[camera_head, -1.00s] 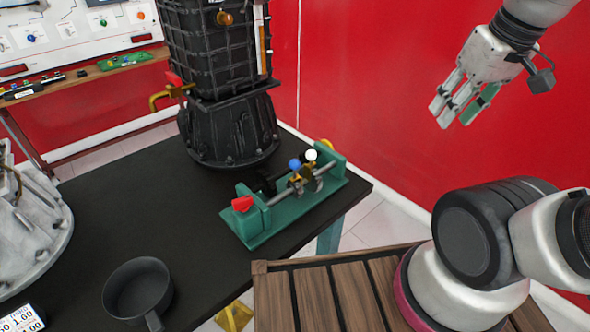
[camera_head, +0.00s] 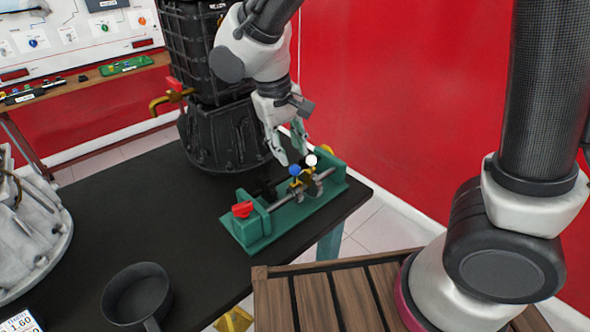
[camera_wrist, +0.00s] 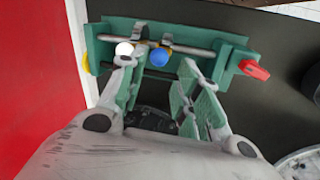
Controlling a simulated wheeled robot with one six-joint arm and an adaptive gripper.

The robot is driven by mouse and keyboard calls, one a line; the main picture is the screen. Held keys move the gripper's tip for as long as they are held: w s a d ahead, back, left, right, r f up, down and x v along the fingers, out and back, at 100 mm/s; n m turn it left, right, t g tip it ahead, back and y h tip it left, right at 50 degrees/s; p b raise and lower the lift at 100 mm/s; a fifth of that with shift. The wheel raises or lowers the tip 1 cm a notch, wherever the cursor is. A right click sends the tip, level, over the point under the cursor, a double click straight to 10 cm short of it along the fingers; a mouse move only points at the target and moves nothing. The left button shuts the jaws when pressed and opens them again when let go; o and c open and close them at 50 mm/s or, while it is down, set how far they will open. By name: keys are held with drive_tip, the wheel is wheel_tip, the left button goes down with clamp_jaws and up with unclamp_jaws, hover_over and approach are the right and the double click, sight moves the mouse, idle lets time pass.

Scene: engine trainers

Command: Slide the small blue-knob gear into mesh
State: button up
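The green gear stand (camera_head: 256,232) sits on the black table near its right edge. Its shaft carries a small gear with a blue knob (camera_head: 295,170) and, just right of it, a part with a white knob (camera_head: 311,160). A red knob (camera_head: 243,209) is at the stand's left end. My gripper (camera_head: 293,159) is open and empty, pointing down just behind and above the two knobs. The gear teeth are not clear.
A tall black engine part (camera_head: 225,135) stands close behind my gripper on the table. A black pan (camera_head: 138,294) lies at the front left. A grey casting (camera_head: 30,225) stands at the left edge. A yellow knob (camera_head: 327,151) is at the stand's far end.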

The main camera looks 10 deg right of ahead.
sight(294, 166)
drive_tip(key=f, duration=0.2)
drive_tip(key=d+f, duration=0.1)
drive_tip(key=f, duration=0.4)
drive_tip(key=shift+w+d+f, duration=0.25)
drive_tip(key=shift+w, duration=0.05)
